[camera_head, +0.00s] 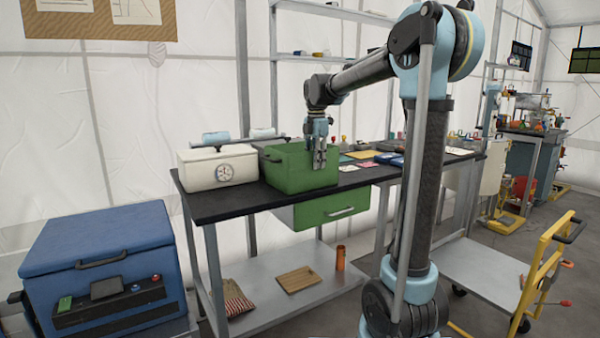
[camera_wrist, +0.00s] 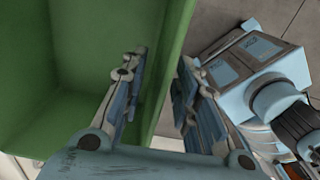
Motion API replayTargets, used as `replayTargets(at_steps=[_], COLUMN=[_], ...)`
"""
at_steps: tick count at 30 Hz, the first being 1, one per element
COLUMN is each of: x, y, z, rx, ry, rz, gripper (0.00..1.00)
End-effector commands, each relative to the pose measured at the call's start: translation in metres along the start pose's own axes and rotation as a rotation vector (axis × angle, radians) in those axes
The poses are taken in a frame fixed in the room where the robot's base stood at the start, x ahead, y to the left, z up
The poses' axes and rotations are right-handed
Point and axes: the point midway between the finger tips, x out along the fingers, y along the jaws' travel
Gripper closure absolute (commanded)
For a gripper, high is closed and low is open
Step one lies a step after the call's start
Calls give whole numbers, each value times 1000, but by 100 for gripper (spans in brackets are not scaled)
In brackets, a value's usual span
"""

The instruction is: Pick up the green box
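The green box (camera_head: 298,168) is an open-topped bin standing on the dark table top (camera_head: 228,205), beside a white box. My gripper (camera_head: 320,158) points down at its right end. In the wrist view, the green box (camera_wrist: 85,60) fills the left side, and its inside looks empty. My gripper (camera_wrist: 162,72) has one finger inside the box and the other outside, with the box wall between them. The fingers stand apart, and I cannot see firm contact with the wall.
A white box (camera_head: 218,167) with a dial stands to the left. A green drawer (camera_head: 332,210) hangs under the table. A blue cooler (camera_head: 105,255) is at the lower left. Small items and papers lie on the table to the right. A yellow trolley (camera_head: 540,265) stands at the right.

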Motion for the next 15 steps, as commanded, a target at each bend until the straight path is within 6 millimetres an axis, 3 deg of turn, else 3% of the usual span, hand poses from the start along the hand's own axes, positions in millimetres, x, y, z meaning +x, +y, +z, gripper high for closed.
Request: replayTargets(at_steps=[4,12,13,15], x=[14,17,17,17], y=[0,0,0,0], z=[0,0,0,0], rx=[0,0,0,0], ry=[0,0,0,0], rz=[0,0,0,0], gripper=[72,72,74,90])
